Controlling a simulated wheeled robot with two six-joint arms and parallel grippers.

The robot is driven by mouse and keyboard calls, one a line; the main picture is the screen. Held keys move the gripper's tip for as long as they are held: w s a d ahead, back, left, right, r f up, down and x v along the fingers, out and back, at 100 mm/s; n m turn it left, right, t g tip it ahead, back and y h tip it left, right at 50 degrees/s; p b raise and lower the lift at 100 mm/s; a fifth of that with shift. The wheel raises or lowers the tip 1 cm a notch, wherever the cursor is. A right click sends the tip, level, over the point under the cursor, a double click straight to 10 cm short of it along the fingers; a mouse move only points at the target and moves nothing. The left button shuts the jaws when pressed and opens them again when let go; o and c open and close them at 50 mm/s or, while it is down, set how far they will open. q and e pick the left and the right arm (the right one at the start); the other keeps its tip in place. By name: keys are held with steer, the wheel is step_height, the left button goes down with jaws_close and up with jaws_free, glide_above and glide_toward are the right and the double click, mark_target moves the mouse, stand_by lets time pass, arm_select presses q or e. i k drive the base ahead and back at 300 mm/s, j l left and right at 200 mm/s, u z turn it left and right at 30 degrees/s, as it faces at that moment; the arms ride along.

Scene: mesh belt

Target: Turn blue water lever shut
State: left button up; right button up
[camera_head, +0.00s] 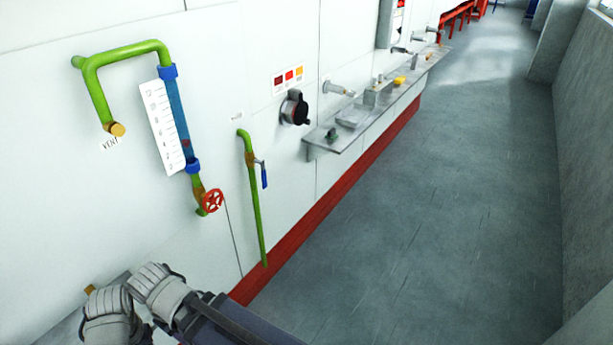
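The blue lever (264,175) hangs downward beside a green vertical pipe (256,215) on the white wall, left of the image centre. It joins the pipe at a small brownish valve body near its top. A grey-white gripper (133,300) of mine is at the lower left, below and left of the lever and well apart from it. Its dark arm comes in from the bottom, on the right of it, so I take it as my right gripper. Its two parts lie close together; whether they are open or shut is unclear. No other gripper shows.
A red handwheel (211,201) sits under a blue sight tube (178,120) on another green pipe (125,52). A black round knob (296,110) and a metal shelf (350,122) stick out further along the wall. The grey floor (440,200) at right is clear.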

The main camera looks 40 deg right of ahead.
mark_target(263, 179)
steer(key=z, duration=1.1)
steer(key=i+l+z, duration=0.15)
steer(key=i+l, duration=0.7)
